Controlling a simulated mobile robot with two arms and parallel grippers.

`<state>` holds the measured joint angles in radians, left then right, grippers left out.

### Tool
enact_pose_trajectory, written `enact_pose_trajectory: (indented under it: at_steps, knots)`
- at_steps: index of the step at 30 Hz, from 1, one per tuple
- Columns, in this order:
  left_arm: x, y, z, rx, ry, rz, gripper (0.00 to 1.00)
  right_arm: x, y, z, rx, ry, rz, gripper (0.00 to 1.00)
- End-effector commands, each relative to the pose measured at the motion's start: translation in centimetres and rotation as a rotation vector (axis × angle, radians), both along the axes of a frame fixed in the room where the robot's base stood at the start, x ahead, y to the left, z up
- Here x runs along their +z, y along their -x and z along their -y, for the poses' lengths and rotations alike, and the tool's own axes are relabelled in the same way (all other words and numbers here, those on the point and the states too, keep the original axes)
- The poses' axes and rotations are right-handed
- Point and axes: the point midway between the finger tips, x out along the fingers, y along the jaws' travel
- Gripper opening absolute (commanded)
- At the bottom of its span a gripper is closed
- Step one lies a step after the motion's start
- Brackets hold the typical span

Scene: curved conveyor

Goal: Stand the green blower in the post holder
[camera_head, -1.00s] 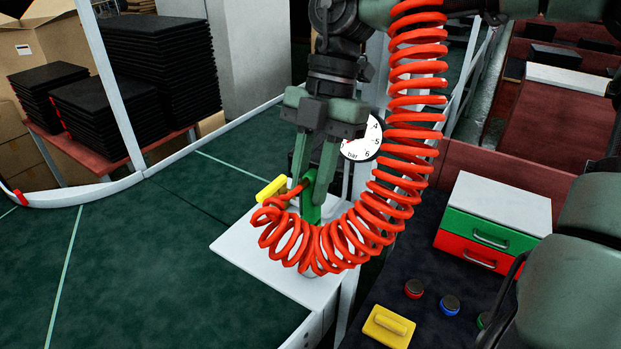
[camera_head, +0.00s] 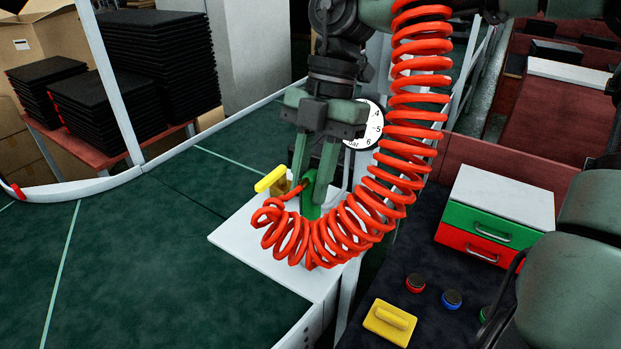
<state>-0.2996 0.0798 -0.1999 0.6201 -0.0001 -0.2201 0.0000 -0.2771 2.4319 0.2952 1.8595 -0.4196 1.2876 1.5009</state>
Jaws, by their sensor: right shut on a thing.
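My right gripper (camera_head: 312,188) hangs down over the white plate (camera_head: 240,240) at the corner of the green surface. It is shut on the green blower (camera_head: 309,203), whose green body shows between the fingers. A red coiled hose (camera_head: 400,110) runs down the right side of my arm and loops in front of the blower's lower end. The coils hide that end, so I cannot tell whether it touches anything. I cannot make out the post holder behind the coils. My left gripper is not in view.
A yellow handle-like part (camera_head: 270,180) stands close left of the gripper. A white gauge (camera_head: 372,126) is behind it. On the dark bench at right are a drawer box (camera_head: 500,195), coloured buttons (camera_head: 451,299) and a yellow block (camera_head: 389,322). The green surface (camera_head: 130,260) at left is clear.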

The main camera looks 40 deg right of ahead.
Motion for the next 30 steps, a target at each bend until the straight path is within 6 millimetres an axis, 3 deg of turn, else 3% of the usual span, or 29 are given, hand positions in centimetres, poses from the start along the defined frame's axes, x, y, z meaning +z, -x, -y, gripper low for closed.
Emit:
enact_pose_trajectory:
  at_steps: [30]
  knots:
    - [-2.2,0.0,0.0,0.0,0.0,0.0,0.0,-2.6,0.0,0.0,0.0,0.0,0.0,0.0]
